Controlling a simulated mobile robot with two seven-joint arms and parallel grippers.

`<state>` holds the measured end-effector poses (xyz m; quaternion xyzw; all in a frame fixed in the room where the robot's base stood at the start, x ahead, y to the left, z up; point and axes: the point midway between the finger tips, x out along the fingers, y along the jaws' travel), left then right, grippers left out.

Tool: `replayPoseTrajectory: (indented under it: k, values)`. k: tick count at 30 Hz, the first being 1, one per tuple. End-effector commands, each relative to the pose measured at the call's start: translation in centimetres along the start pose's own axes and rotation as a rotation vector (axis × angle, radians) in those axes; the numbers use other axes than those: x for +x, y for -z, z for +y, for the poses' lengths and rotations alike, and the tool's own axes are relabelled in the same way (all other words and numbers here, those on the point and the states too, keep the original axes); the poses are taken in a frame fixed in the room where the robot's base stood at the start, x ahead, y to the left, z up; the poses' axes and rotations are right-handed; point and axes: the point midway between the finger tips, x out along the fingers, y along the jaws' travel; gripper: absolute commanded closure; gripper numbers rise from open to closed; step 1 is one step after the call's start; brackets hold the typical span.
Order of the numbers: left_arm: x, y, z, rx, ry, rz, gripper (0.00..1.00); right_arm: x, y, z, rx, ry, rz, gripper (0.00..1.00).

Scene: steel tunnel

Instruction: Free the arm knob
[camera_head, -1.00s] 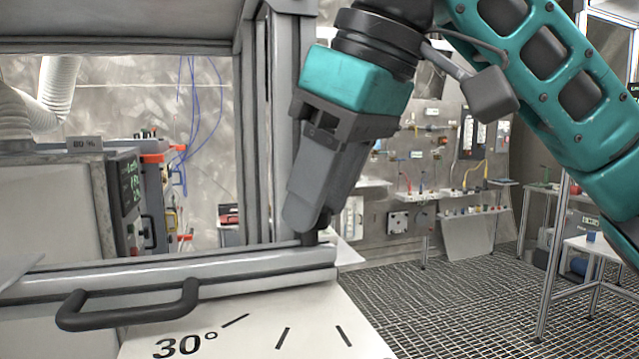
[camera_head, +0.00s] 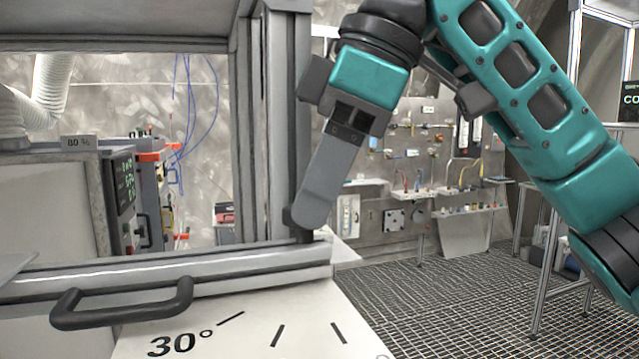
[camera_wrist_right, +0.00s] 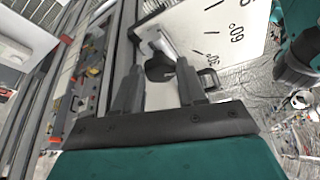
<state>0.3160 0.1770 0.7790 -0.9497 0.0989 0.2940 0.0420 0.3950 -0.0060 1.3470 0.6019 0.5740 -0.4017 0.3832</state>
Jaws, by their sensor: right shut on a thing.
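The arm knob (camera_wrist_right: 160,68) is a dark rounded piece between the fingers of my right gripper in the right wrist view. My right gripper (camera_head: 306,220) is shut on it, with its grey fingers reaching down to the end of the grey bar (camera_head: 200,267) in the head view. There the fingers hide nearly all of the knob. In the right wrist view the gripper (camera_wrist_right: 159,72) points toward the white angle plate (camera_wrist_right: 225,35), marked 60° and 30°. The plate (camera_head: 250,325) also lies below the bar in the head view. My left gripper is not in view.
A dark handle (camera_head: 120,303) sticks out from the front of the bar. A grey upright post (camera_head: 285,130) stands close left of my right gripper. Grated floor (camera_head: 450,290) lies open to the right, with a tool panel (camera_head: 400,170) behind.

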Motion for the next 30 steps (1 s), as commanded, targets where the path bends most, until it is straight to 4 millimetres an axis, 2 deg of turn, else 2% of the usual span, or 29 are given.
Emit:
replayPoseTrajectory:
  k: [8, 9, 17, 30]
  values:
    - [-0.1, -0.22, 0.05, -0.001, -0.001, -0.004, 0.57, 0.03, -0.04, 0.0, 0.0, 0.0, -0.003, 0.9]
    - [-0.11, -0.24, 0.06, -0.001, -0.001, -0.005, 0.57, 0.03, -0.04, 0.0, 0.0, 0.0, -0.003, 0.59]
    - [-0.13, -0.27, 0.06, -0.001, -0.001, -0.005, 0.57, 0.02, -0.02, -0.01, 0.001, 0.0, -0.002, 0.34]
    - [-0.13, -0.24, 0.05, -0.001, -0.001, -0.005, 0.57, -0.03, 0.0, 0.07, 0.003, -0.002, 0.001, 0.34]
